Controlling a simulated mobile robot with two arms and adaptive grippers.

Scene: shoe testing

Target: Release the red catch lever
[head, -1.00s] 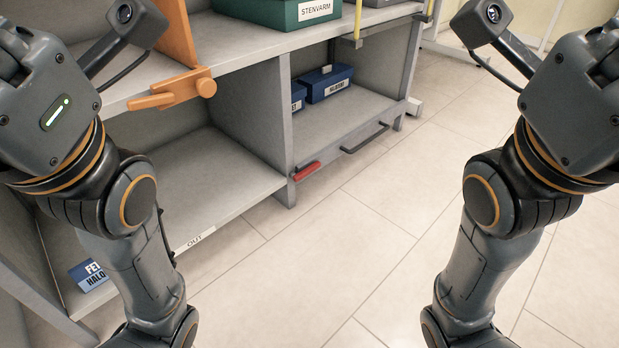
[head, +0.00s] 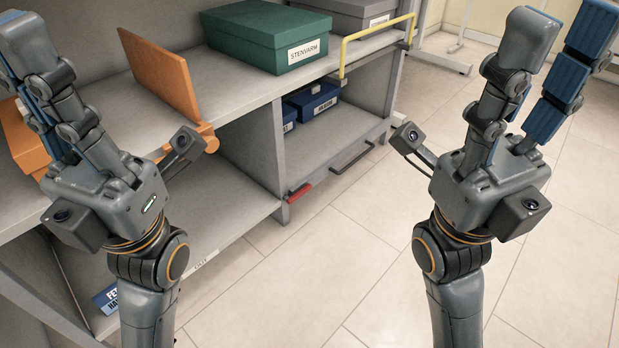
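The red catch lever (head: 299,192) is small and lies along the front edge of a low grey tray or drawer (head: 325,172), at its left end beside the shelf upright. My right gripper (head: 562,25) points up at the upper right, its two fingers spread and empty, well away from the lever. My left gripper (head: 22,50) points up at the upper left, in front of the shelf. Its fingers overlap and run near the picture edge, so its opening is unclear. Neither gripper touches the lever.
Blue boxes (head: 314,101) stand in that bay. A green box (head: 266,38) and orange divider (head: 160,72) are on the shelf above, with a yellow rail (head: 378,36) at its end. Tiled floor (head: 350,260) is free.

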